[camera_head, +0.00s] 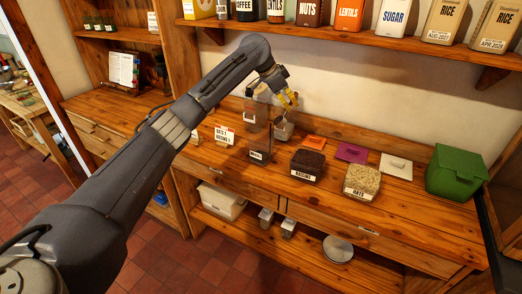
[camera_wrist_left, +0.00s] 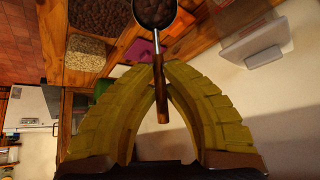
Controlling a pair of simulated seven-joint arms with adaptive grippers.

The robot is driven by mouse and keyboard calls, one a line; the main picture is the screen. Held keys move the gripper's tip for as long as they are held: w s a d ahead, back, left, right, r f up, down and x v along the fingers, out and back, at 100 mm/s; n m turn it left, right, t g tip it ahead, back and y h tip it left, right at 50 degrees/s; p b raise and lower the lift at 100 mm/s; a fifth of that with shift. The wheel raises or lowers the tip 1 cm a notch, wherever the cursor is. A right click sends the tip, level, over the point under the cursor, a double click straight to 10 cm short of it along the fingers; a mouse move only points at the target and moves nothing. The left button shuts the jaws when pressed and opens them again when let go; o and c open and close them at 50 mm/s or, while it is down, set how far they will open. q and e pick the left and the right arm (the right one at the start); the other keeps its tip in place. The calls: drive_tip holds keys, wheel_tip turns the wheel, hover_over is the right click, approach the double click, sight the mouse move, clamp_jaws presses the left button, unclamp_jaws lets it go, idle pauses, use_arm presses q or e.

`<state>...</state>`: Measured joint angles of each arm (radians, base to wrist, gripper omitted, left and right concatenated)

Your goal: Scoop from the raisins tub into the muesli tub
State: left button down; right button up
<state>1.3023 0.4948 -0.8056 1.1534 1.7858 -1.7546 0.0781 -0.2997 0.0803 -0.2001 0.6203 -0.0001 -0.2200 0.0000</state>
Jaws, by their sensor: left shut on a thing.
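My left gripper (camera_head: 289,99) is above the back of the counter. Its yellow fingers (camera_wrist_left: 162,70) are shut on the wooden handle of a scoop (camera_wrist_left: 162,98). The scoop's dark bowl holds dark lumps that look like raisins; its top is cut off by the wrist view's edge. The raisins tub (camera_head: 304,177), full of dark raisins, stands on the counter; it also shows in the wrist view (camera_wrist_left: 97,15). Left of it is a clear tub (camera_head: 257,155) with a small label that looks like the muesli one; its contents cannot be made out. My right gripper is not in view.
The oats tub (camera_head: 361,193) stands right of the raisins. Orange (camera_head: 315,142), purple (camera_head: 351,152) and white (camera_head: 396,167) lids lie behind. A green box (camera_head: 456,172) is at the right. A small card (camera_head: 224,134) stands left. A shelf of containers hangs above.

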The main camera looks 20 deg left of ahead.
sight(280, 119)
use_arm(q)
drive_tip(key=shift+s+a+f+t+h, duration=0.2)
drive_tip(key=shift+s+a+h, duration=0.1)
drive_tip(key=shift+a+h, duration=0.15)
drive_tip(key=shift+s+a+f+t+h, duration=0.15)
drive_tip(key=shift+s+a+t+h, duration=0.15)
drive_tip(key=shift+a, duration=0.25)
drive_tip(key=shift+a, duration=0.15)
drive_tip(key=shift+s+a+f+h, duration=0.1)
drive_tip(key=shift+s+a+h, duration=0.05)
drive_tip(key=shift+a+h, duration=0.25)
drive_tip(key=shift+s+a+t+h, duration=0.45)
drive_tip(key=shift+a+t+h, duration=0.15)
drive_tip(key=shift+a+h, duration=0.3)
drive_tip(key=shift+n, duration=0.3)
drive_tip(key=shift+s+a+t+h, duration=0.4)
drive_tip(key=shift+a+h, duration=0.25)
drive_tip(key=shift+a, duration=0.15)
drive_tip(key=shift+s+a+t+h, duration=0.4)
drive_tip(key=shift+a+h, duration=0.2)
drive_tip(key=shift+a, duration=0.15)
